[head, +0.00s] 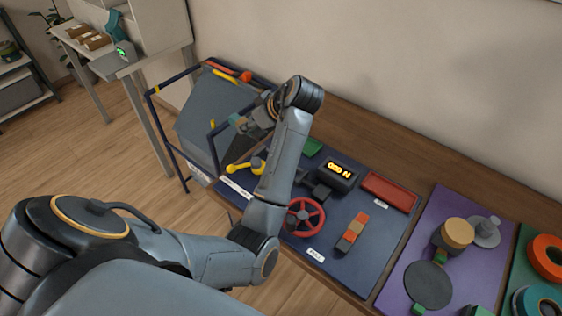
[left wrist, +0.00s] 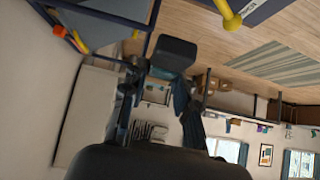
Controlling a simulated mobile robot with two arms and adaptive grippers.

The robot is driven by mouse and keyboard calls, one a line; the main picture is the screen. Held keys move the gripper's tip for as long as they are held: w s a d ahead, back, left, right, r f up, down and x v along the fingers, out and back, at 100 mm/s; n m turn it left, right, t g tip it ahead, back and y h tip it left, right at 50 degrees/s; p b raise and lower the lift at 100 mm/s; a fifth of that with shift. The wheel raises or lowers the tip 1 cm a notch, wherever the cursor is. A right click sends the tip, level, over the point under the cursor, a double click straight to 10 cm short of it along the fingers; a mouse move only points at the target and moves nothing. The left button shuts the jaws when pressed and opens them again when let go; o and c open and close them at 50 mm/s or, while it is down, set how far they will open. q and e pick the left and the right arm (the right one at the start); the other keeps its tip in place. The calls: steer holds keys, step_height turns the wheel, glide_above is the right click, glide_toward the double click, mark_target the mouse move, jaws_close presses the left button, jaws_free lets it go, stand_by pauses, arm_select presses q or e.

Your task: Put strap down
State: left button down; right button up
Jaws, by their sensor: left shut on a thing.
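My left gripper (head: 248,122) is raised over the left end of the table, beside the dark blue frame with the grey panel. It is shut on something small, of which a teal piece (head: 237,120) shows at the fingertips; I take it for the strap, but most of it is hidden. In the left wrist view a dark blue-grey strip (left wrist: 181,97) shows between the fingers, not clearly. An orange and dark strip (head: 353,231) lies on the blue mat. My right gripper is not in view.
The blue mat (head: 385,250) holds a yellow lever (head: 246,166), a lit display (head: 337,175), a red handwheel (head: 305,217) and a red tray (head: 389,191). The frame (head: 168,135) stands at the table's left end. A purple mat (head: 460,210) with discs lies to the right.

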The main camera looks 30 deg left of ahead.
mark_target(267, 134)
arm_select(q)
steer(key=d, duration=0.1)
steer(key=d+f, duration=0.1)
steer(key=d, duration=0.2)
steer(key=shift+w+d+f+p, duration=0.35)
steer(key=shift+f, duration=0.05)
steer(key=d+f, duration=0.3)
steer(key=f, duration=0.1)
steer(key=shift+w+f, duration=0.1)
steer(key=shift+w, duration=0.15)
steer(key=shift+w+d+f, duration=0.1)
steer(key=shift+d+f, duration=0.25)
steer(key=shift+f, duration=0.15)
steer(key=f, duration=0.1)
steer(key=f+p, duration=0.1)
steer(key=f, duration=0.1)
steer(key=shift+d, duration=0.35)
steer(key=shift+f, duration=0.4)
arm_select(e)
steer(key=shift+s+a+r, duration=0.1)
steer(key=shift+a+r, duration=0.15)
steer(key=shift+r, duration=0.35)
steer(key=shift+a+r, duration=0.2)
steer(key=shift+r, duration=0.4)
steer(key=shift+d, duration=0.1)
